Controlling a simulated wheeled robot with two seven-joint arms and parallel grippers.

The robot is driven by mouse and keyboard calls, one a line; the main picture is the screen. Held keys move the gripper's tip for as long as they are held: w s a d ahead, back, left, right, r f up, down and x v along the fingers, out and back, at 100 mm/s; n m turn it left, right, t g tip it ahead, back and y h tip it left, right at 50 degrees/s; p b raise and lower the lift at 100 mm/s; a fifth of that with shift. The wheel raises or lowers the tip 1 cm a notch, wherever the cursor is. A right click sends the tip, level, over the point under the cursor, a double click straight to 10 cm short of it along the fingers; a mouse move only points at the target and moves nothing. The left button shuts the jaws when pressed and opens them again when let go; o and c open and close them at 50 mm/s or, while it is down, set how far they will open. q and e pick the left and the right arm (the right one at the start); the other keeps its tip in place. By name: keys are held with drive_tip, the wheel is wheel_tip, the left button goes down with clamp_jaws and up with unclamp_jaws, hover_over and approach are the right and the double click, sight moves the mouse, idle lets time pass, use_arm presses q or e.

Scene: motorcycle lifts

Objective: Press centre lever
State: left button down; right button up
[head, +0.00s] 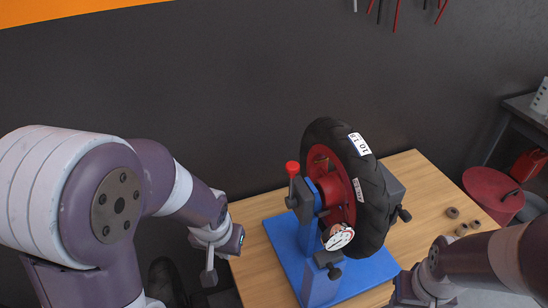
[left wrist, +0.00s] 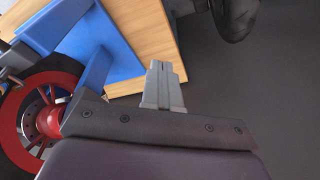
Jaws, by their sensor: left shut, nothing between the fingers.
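A lever with a red ball knob (head: 292,168) stands upright on the left side of the blue wheel stand (head: 310,221). The stand carries a black tyre (head: 375,205) on a red rim (head: 343,200); the rim also shows in the left wrist view (left wrist: 12,128). My left gripper (head: 208,280) is shut and empty, pointing down beside the table's left edge, apart from the lever and lower than its knob. Its closed fingers show in the left wrist view (left wrist: 166,68). My right gripper (head: 400,292) is at the bottom edge, its fingers not clearly visible. The lever is not clearly identifiable in the left wrist view.
The stand's blue base plate (head: 280,240) lies on a wooden table (head: 415,172). A round dial gauge (head: 339,237) sits in front of the wheel. Several small brown rings (head: 452,212) lie at the table's right. A red container (head: 492,190) stands beyond the table's right edge.

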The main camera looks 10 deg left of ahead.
use_arm(q)
drive_tip(key=w+a+r+n+t+h+p, duration=0.1)
drive_tip(key=w+a+r+t+h+p, duration=0.2)
drive_tip(key=w, duration=0.7)
drive_tip(key=w+r+t+h+p, duration=0.15)
drive_tip(key=w+r+t, duration=0.3)
drive_tip(key=w, duration=0.45)
drive_tip(key=w+a+r+n+t+h+p, duration=0.1)
drive_tip(key=w+a+r+t+h+p, duration=0.2)
drive_tip(key=w, duration=0.7)
drive_tip(key=s+a+g+h, duration=0.1)
drive_tip(key=s+g+h, duration=0.7)
drive_tip(key=s+h, duration=0.1)
drive_tip(key=shift+s+f+m+h, duration=0.35)
drive_tip(key=shift+s+m, duration=0.05)
drive_tip(key=shift+w+g+p, duration=0.1)
drive_tip(key=shift+g+p, duration=0.15)
drive_tip(key=shift+p, duration=0.05)
